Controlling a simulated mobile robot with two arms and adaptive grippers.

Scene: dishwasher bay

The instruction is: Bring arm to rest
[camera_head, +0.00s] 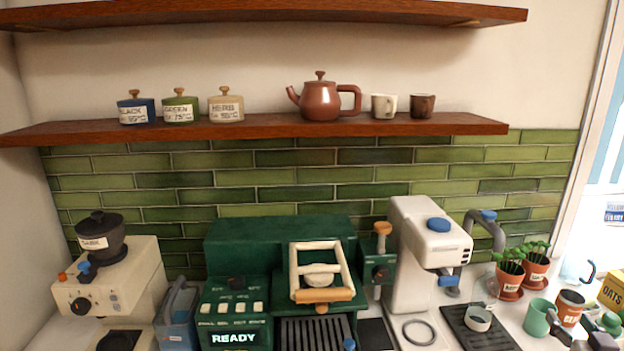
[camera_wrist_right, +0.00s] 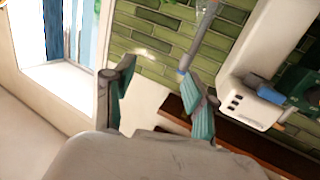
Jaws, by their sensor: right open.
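My right gripper (camera_head: 582,332) shows at the bottom right edge of the head view, cut off by the frame. In the right wrist view the right gripper (camera_wrist_right: 157,82) has its two teal-padded fingers spread apart, with nothing between them. The picture there is tilted, with green wall tiles and a window behind the fingers. In the head view the right gripper is close in front of a green mug (camera_head: 538,317); whether they touch cannot be told. My left gripper is in neither view.
A terracotta-brown cup (camera_head: 569,308), potted herbs (camera_head: 510,273) and a yellow oats box (camera_head: 613,290) stand near the right gripper. A white coffee machine (camera_head: 413,260), green machine (camera_head: 235,300) and cream grinder (camera_head: 135,285) line the counter. A wooden shelf (camera_head: 260,129) holds a teapot (camera_head: 320,100).

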